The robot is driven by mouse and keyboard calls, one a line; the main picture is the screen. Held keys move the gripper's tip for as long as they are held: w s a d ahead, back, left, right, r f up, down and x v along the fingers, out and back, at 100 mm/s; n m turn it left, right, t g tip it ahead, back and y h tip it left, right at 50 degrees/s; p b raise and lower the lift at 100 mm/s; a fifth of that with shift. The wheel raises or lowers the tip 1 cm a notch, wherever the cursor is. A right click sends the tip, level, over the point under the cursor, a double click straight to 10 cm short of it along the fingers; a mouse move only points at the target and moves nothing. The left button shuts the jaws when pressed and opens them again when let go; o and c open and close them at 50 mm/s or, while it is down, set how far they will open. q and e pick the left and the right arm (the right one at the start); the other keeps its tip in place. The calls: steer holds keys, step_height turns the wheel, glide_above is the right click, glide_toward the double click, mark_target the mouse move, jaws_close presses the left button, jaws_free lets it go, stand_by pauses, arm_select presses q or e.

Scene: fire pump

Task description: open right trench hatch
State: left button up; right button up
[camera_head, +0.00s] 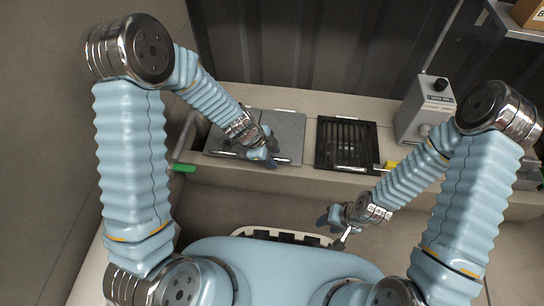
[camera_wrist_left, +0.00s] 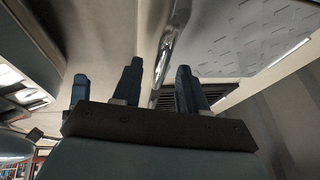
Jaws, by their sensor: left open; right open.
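My left gripper (camera_head: 266,153) is open over the front part of the grey cover; contact is unclear. In the left wrist view, its dark blue fingers (camera_wrist_left: 158,85) stand apart, with a shiny metal bar (camera_wrist_left: 170,45) showing between them and a patterned grey surface (camera_wrist_left: 240,35) beyond. My right gripper (camera_head: 335,218) is open and empty in front of the ledge.
A grey control box (camera_head: 424,110) with a black knob stands on the ledge at right, with a small yellow part (camera_head: 391,165) near it. A pipe with a green end (camera_head: 183,167) is at the left. A dark ribbed wall (camera_head: 320,45) stands behind.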

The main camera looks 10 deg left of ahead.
arm_select(q)
jaws_close()
stand_by(0.3)
steer(key=w+r+g+p, duration=0.3)
steer(key=w+r+p, duration=0.5)
steer(key=r, duration=0.5)
steer(key=shift+w+n+g+p, duration=0.25)
steer(key=shift+n+g+p, duration=0.15)
steer(key=shift+p, duration=0.9)
